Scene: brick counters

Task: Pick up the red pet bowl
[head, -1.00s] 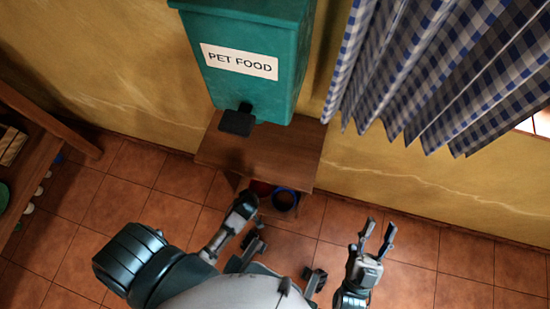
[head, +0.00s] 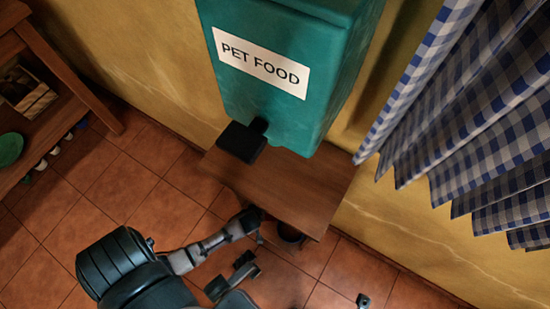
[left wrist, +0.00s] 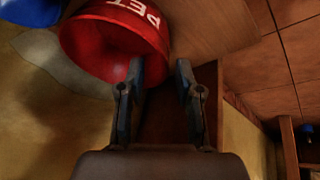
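The red pet bowl (left wrist: 118,45), marked "PET" in white, fills the upper left of the left wrist view. Its open side and rim face the camera. My left gripper (left wrist: 159,64) is open at the bowl's rim. One finger overlaps the bowl's opening and the other is beyond its outer side, with a gap between them. I cannot tell whether either finger touches it. In the head view my left gripper (head: 250,220) reaches the wooden table's front edge, and the red bowl is hidden. A tip of my right gripper (head: 363,300) shows at the bottom edge.
A blue bowl (left wrist: 30,12) is beside the red one; a dark bowl (head: 291,234) shows under the table's edge. The wooden table (head: 285,190) stands below the green pet food dispenser (head: 285,100). A checked curtain (head: 470,130) hangs right. Tiled floor is open left.

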